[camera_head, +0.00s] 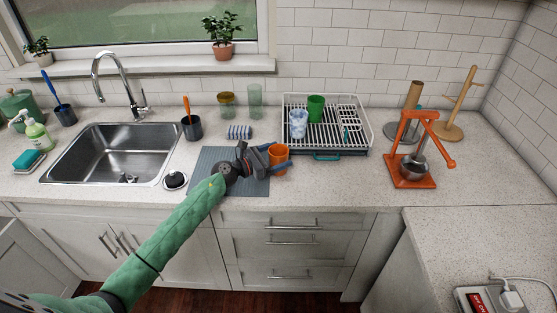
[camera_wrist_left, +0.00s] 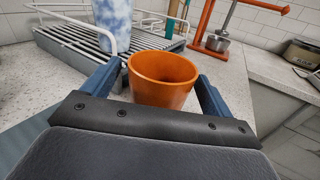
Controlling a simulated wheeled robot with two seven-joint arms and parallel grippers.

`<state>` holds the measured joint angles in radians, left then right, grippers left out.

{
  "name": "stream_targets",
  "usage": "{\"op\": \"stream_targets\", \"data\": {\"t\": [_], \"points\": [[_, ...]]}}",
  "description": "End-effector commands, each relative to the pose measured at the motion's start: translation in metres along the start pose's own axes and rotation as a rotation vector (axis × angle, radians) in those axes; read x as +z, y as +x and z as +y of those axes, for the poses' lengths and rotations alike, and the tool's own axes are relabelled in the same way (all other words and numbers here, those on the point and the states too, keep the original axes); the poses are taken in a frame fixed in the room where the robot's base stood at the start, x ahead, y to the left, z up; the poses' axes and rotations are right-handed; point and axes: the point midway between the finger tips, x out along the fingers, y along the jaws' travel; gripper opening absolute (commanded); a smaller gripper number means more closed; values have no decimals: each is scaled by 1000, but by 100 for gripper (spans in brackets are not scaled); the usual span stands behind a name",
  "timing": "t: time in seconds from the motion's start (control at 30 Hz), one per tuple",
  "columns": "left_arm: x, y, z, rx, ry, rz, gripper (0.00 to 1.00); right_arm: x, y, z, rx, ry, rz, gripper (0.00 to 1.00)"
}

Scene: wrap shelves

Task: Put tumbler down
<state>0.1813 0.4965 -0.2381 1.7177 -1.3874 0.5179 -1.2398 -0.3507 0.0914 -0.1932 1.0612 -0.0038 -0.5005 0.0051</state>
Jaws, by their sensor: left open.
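An orange tumbler (camera_head: 278,153) is upright near the right edge of the grey mat (camera_head: 205,165), in front of the dish rack. The orange tumbler (camera_wrist_left: 162,78) also shows in the left wrist view, between the two blue fingers. My left gripper (camera_head: 277,160) is open, with one finger on each side of the tumbler. A gap shows beside the tumbler at the right finger; contact at the left finger is hard to tell. The tumbler's base is partly hidden by the gripper. My right gripper is not in view.
The white dish rack (camera_head: 365,130) holds a blue-white tumbler (camera_head: 298,124) and a green tumbler (camera_head: 316,107). Two glasses (camera_head: 255,100) and a striped cloth (camera_head: 240,131) are behind the mat. The sink (camera_head: 110,150) is left; an orange press (camera_head: 415,165) stands right.

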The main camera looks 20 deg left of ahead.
Motion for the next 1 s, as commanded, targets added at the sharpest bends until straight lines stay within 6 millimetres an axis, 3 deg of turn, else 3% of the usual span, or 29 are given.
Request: {"op": "stream_targets", "data": {"t": [0.33,0.37,0.6,0.67,1.0], "points": [[0,4,0,0,0,0,86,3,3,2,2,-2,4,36],[0,4,0,0,0,0,84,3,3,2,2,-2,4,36],[0,4,0,1,0,0,38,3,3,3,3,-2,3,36],[0,4,0,1,0,0,34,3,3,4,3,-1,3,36],[9,4,2,1,4,-1,34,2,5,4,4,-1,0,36]]}}
